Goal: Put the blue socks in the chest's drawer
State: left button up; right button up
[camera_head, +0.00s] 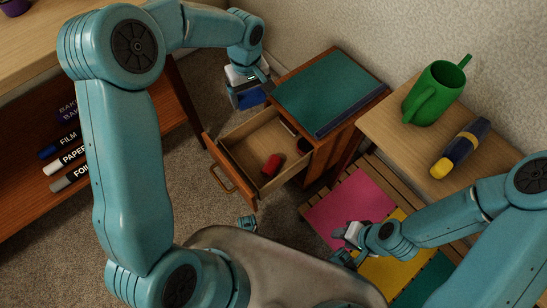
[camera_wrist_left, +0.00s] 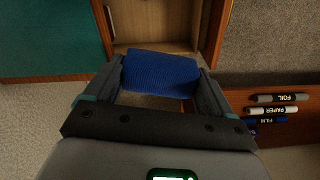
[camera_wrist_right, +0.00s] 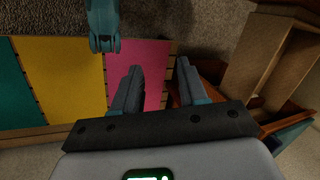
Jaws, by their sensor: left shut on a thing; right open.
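The blue socks (camera_wrist_left: 160,72) are a ribbed blue bundle between the fingers of my left gripper (camera_wrist_left: 160,88), which is shut on them. In the head view the socks (camera_head: 250,98) hang in my left gripper (camera_head: 246,82), beyond the drawer's far left side. The chest (camera_head: 322,112) has a teal-green top. Its drawer (camera_head: 232,141) is pulled open, with a red item (camera_head: 272,164) and a dark item (camera_head: 303,145) inside. My right gripper (camera_head: 345,244) is open and empty above the slatted surface; it also shows in the right wrist view (camera_wrist_right: 160,80).
A wooden table at right holds a green watering can (camera_head: 434,94) and a dark blue and yellow flashlight (camera_head: 460,148). Pink (camera_head: 350,208) and yellow (camera_head: 398,258) panels lie on the slats. A shelf at left holds labelled rolls (camera_head: 68,160). Carpet lies before the drawer.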

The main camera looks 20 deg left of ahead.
pick_arm(q)
notch_tip(320, 180, down, 9)
jog(key=w+a+n+b, duration=0.1)
jog(key=a+n+b, duration=0.1)
jog(key=b, duration=0.8)
send_over(254, 148)
jog(key=shift+n, duration=0.3)
notch_tip(254, 148, down, 15)
jog(key=shift+f, duration=0.1)
notch_tip(254, 148, down, 5)
jog(key=shift+r+b, duration=0.15)
jog(key=shift+b, duration=0.75)
jog(key=shift+r, duration=0.15)
pick_arm(e)
notch_tip(254, 148, down, 13)
jog(key=w+d, duration=0.1)
jog(key=w, duration=0.1)
jog(key=shift+w+d+t, duration=0.2)
jog(key=shift+d+t, duration=0.05)
jog(key=shift+t, duration=0.15)
